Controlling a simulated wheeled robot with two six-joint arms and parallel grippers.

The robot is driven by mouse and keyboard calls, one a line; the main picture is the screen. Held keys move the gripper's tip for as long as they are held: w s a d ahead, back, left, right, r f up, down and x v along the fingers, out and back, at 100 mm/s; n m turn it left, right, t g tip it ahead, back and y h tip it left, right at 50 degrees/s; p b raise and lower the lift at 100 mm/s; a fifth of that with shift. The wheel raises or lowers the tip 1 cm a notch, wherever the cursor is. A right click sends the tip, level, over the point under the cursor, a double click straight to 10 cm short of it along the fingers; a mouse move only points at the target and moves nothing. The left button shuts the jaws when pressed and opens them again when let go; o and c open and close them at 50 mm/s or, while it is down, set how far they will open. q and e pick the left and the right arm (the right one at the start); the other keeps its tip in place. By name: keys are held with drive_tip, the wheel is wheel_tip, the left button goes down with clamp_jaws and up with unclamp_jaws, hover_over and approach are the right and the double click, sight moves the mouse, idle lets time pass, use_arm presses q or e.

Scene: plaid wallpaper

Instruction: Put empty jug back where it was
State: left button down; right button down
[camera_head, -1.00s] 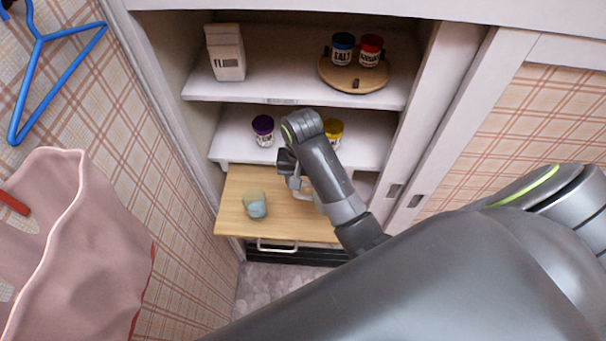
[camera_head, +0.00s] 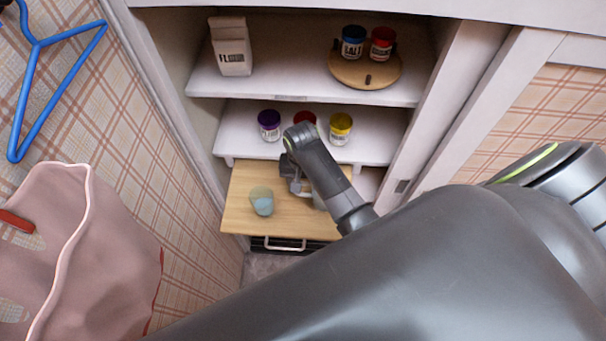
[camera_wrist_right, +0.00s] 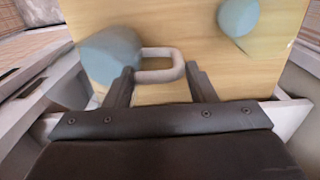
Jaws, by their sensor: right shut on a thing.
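My right gripper (camera_head: 300,187) is over the pull-out wooden board (camera_head: 240,205), below the middle shelf. In the right wrist view its two dark fingers (camera_wrist_right: 160,88) are at the pale handle of the jug (camera_wrist_right: 110,58), and it is shut on that handle. The jug is bluish and see-through, left of the fingers. In the head view my arm hides most of it. I cannot tell whether it touches the board. A glass with pale blue in it (camera_head: 262,203) stands on the board to the left. My left gripper is out of view.
The middle shelf holds a purple-lidded jar (camera_head: 269,126), a red-lidded jar (camera_head: 305,118) and a yellow-lidded jar (camera_head: 340,128). Above are a flour carton (camera_head: 230,48) and a round wooden stand (camera_head: 365,75) with two jars. A pink bag (camera_head: 85,250) hangs at left.

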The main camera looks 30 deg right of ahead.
drive_tip(key=shift+f, duration=0.7)
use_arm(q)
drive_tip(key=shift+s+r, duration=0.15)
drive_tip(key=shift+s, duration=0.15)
use_arm(e)
drive_tip(key=c, duration=0.6)
unclamp_jaws()
